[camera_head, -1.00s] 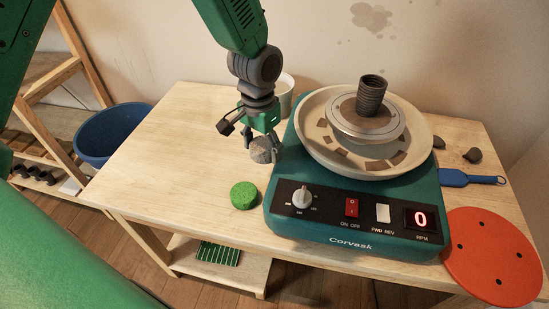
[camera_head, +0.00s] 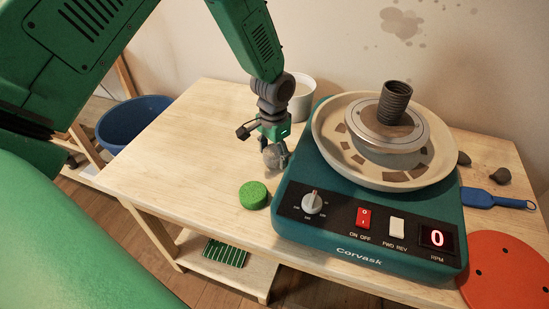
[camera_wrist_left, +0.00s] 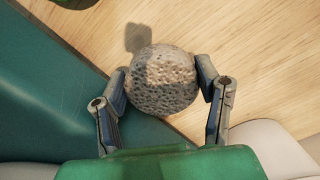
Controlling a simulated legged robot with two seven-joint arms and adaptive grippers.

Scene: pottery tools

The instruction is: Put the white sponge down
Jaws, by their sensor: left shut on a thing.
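The white sponge, round, greyish and porous, is between the fingers of my left gripper (camera_head: 275,157), just above or at the tabletop in the head view; I cannot tell whether it touches. In the left wrist view the sponge (camera_wrist_left: 162,80) fills the space between the two fingertips, with a shadow on the wood beside it. My left gripper is shut on it, close to the left side of the teal pottery wheel (camera_head: 345,222). My right gripper is not in view.
A green round sponge (camera_head: 253,195) lies on the wooden table (camera_head: 170,150) in front of my left gripper. A white bucket (camera_head: 302,98) stands behind it. The table's left part is clear. A red disc (camera_head: 505,270) and blue tool (camera_head: 495,200) lie at the right.

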